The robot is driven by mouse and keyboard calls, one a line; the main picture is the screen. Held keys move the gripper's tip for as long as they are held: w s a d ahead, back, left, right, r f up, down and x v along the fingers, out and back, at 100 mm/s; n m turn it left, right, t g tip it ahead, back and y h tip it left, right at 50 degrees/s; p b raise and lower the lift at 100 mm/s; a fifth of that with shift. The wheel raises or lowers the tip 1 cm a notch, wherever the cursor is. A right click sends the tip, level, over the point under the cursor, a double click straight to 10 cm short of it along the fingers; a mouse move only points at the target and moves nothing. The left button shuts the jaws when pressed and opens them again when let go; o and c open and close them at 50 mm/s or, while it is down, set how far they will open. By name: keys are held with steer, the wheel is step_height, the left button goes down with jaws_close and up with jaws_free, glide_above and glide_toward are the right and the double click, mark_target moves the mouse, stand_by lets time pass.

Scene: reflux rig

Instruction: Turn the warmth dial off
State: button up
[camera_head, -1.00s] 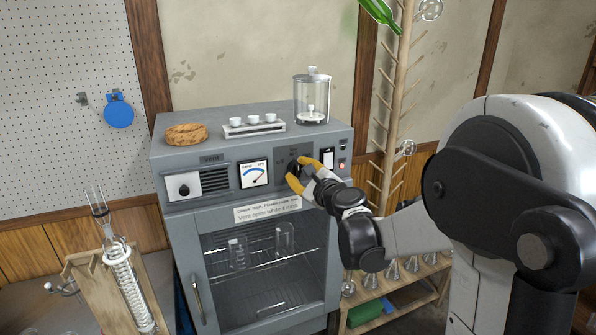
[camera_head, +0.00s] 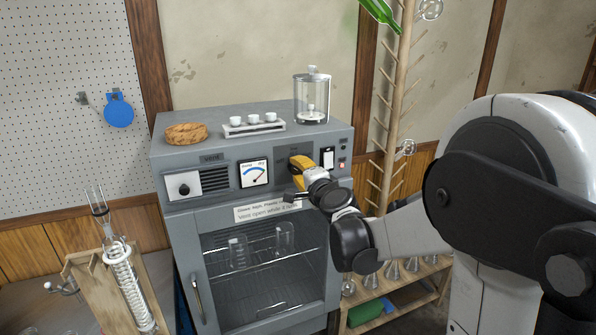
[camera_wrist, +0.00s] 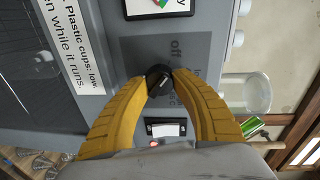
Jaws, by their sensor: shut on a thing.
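The warmth dial is a black knob (camera_wrist: 160,77) on a dark grey plate of the oven front, with the word "off" printed beside it in the wrist view. My gripper (camera_wrist: 160,80) has its two yellow fingers closed on the knob from both sides. In the head view my gripper (camera_head: 299,164) is at the oven's control panel, and its fingers hide the knob. The knob's pointer direction cannot be told clearly.
The grey oven (camera_head: 215,240) has a gauge (camera_head: 254,174), a vent knob (camera_head: 184,189) and a white switch (camera_head: 328,157) near my gripper. A glass jar (camera_head: 311,98), a cup tray (camera_head: 253,129) and a cork ring (camera_head: 186,134) stand on top. A wooden drying rack (camera_head: 396,100) is at the right.

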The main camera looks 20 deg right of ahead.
steer(key=shift+r+n, duration=0.1)
steer(key=shift+n, duration=0.5)
steer(key=o, duration=1.2)
steer(key=shift+o, duration=0.2)
steer(key=s+r, duration=0.1)
steer(key=s, duration=1.1)
steer(key=shift+a, duration=0.3)
